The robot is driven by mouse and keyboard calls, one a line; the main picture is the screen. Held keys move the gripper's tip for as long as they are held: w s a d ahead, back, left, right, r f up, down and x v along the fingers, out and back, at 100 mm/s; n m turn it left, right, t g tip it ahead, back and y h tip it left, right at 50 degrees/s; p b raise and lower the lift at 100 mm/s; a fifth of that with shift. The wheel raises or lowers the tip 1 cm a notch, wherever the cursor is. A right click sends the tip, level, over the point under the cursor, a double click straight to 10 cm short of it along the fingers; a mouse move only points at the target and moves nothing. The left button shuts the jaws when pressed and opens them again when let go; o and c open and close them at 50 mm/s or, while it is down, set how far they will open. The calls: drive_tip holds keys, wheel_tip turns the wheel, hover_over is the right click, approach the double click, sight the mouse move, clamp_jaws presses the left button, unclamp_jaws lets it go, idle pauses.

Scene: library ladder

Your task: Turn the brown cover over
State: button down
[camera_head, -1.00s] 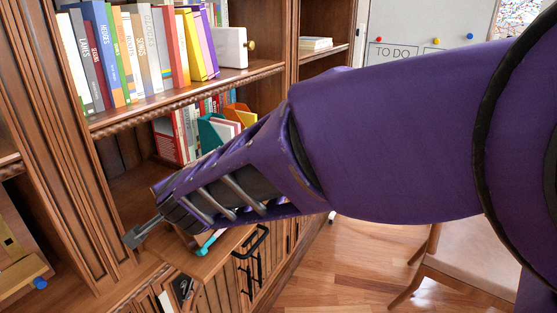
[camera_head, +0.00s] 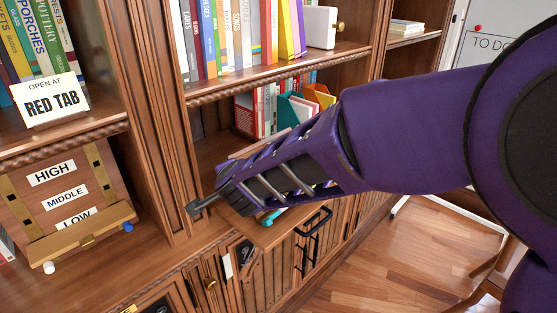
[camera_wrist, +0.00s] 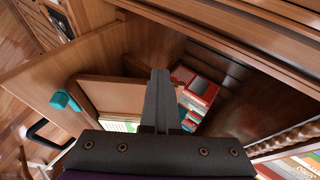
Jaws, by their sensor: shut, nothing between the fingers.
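A flat brown panel (camera_wrist: 118,94) that looks like the brown cover lies left of my fingers in the wrist view, its near part hidden by my gripper. A strip of white and green (camera_wrist: 118,126) shows at its edge. I cannot tell whether it touches my fingers. My gripper (camera_wrist: 158,98) is shut and empty, pointing into the lower shelf bay. In the head view my gripper (camera_head: 194,208) is in front of the upright left of that bay, and my forearm hides most of the bay's floor.
A teal piece (camera_wrist: 65,101) sits at the left of the panel. Red and white books (camera_wrist: 196,88) stand deeper in the bay. At left are a sign reading RED TAB (camera_head: 52,99) and a wooden board marked HIGH, MIDDLE, LOW (camera_head: 66,190).

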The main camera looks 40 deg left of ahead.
drive_tip(key=shift+f, duration=0.25)
idle(0.3)
